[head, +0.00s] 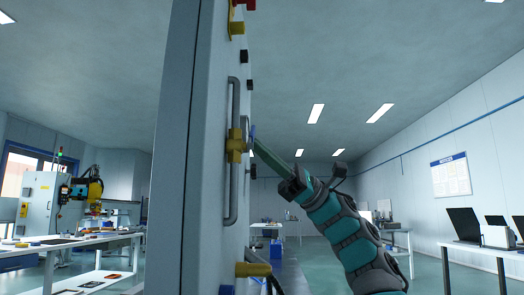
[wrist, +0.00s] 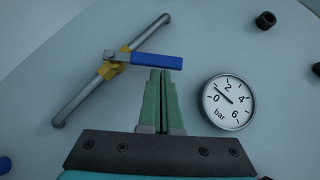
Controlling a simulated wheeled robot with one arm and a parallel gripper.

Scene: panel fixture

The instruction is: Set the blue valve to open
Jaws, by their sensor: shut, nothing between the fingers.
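The blue valve handle (wrist: 157,61) points to the right from the yellow valve body (wrist: 112,68) in the wrist view. The body sits on a grey pipe (wrist: 80,104) that runs diagonally there, and the handle lies at a slant to the pipe, neither along it nor clearly square across it. My gripper (wrist: 160,72) is shut and empty, its green fingertips at the handle's lower edge near its middle; I cannot tell whether they touch. In the head view my gripper (head: 257,146) reaches the panel beside the yellow body (head: 236,145), and the handle (head: 252,131) shows only edge-on.
A round pressure gauge (wrist: 229,102) is on the panel right of my fingers. Black knobs (wrist: 265,20) stick out at the upper right. Another yellow fitting (head: 253,269) is lower on the panel (head: 195,200).

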